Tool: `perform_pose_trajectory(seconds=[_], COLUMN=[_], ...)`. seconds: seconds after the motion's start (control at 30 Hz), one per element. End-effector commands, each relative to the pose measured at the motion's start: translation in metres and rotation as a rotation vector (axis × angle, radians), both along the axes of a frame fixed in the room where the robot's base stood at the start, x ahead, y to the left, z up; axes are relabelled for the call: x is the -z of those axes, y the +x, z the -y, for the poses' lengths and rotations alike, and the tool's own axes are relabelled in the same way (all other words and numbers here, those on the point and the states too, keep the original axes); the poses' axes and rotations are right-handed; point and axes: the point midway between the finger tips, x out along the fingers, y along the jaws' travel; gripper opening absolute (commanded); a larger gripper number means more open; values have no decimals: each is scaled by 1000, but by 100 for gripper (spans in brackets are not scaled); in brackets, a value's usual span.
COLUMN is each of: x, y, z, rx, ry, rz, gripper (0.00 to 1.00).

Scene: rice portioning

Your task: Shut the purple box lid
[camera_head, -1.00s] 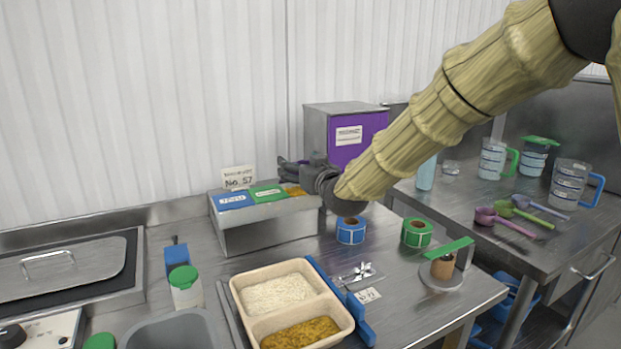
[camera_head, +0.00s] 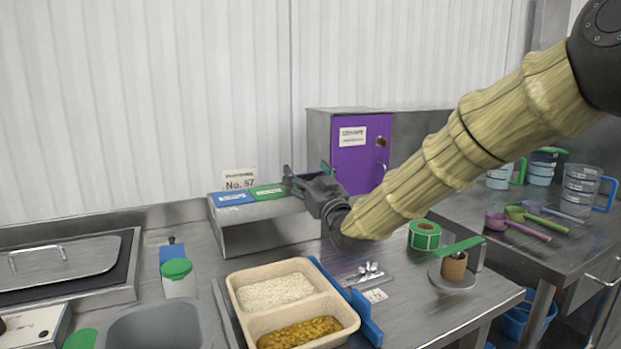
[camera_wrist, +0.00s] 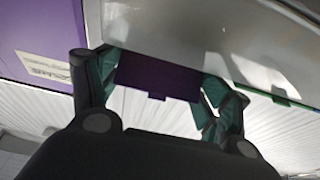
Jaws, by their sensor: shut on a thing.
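My gripper (camera_head: 303,182) is over the right end of the steel lidded box (camera_head: 262,234), to the right of its green lid (camera_head: 268,190) and blue lid (camera_head: 233,198). In the wrist view my gripper (camera_wrist: 160,80) has its fingers on either side of a small purple lid (camera_wrist: 156,76) with a tab on its edge, and is shut on it. The lid lies against the steel box (camera_wrist: 195,25). My gripper hides the purple lid and the box's right compartment in the head view, so I cannot tell how far the lid is tilted.
A cabinet with a purple door (camera_head: 362,150) stands close behind and to the right of my gripper. A two-part tray (camera_head: 236,300) with rice and yellow food is in front. A green label roll (camera_head: 424,235) and a tape stand (camera_head: 453,272) are to the right.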

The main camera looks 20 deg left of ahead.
Motion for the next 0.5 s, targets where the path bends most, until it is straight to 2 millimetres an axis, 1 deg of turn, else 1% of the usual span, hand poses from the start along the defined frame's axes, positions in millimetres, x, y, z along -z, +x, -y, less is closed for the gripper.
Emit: perform_pose_trajectory(seconds=[0.03,0.43,0.47,0.5], x=[7,8,8,8], y=[-1,-2,-2,-2], z=[0,-2,-2,-2], rx=[-1,-3,-3,-3], ry=[-6,-7,-7,-7], rz=[-8,-10,-10,-10], gripper=[34,34,79,86])
